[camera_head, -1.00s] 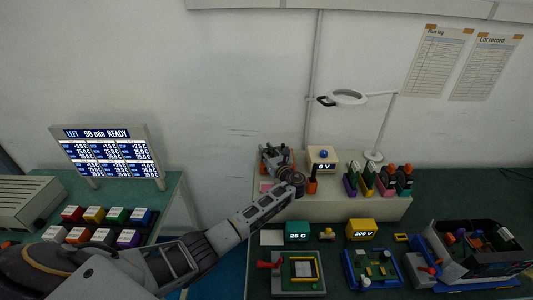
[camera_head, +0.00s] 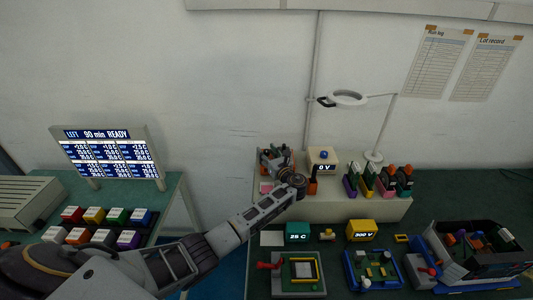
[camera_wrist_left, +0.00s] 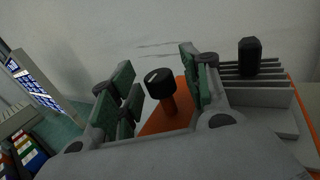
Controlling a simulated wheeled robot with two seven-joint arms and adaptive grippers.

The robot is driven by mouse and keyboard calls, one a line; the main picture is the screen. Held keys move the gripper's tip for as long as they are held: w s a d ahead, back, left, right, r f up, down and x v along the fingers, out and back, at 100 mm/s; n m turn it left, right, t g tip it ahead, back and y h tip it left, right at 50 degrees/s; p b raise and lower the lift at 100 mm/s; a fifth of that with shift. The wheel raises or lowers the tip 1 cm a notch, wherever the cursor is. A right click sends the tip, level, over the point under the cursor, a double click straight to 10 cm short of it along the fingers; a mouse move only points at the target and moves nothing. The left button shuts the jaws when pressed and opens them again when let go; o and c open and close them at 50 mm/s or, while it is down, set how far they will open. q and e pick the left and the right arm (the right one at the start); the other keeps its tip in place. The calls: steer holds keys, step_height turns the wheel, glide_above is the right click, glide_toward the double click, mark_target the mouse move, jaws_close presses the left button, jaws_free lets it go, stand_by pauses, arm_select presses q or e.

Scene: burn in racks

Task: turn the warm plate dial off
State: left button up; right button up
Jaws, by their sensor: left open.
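In the left wrist view a black round dial (camera_wrist_left: 158,84) with a white mark stands on an orange stem above an orange surface (camera_wrist_left: 172,118). My left gripper (camera_wrist_left: 160,80) is open, with its green-padded fingers on either side of the dial and gaps showing on both sides. In the head view my left gripper (camera_head: 275,161) is at the back shelf's left end, where it hides most of what is there; the dial cannot be made out. My right gripper is not in view.
A box reading 0 V (camera_head: 323,158) stands just right of the gripper, on the raised shelf (camera_head: 350,208). A finned grey block with a black knob (camera_wrist_left: 249,57) is close to the right finger. A teal 25 C display (camera_head: 297,231) and fixtures sit in front.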

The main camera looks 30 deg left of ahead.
arm_select(q)
steer(key=shift+v, duration=3.7)
steer(key=shift+s, duration=0.1)
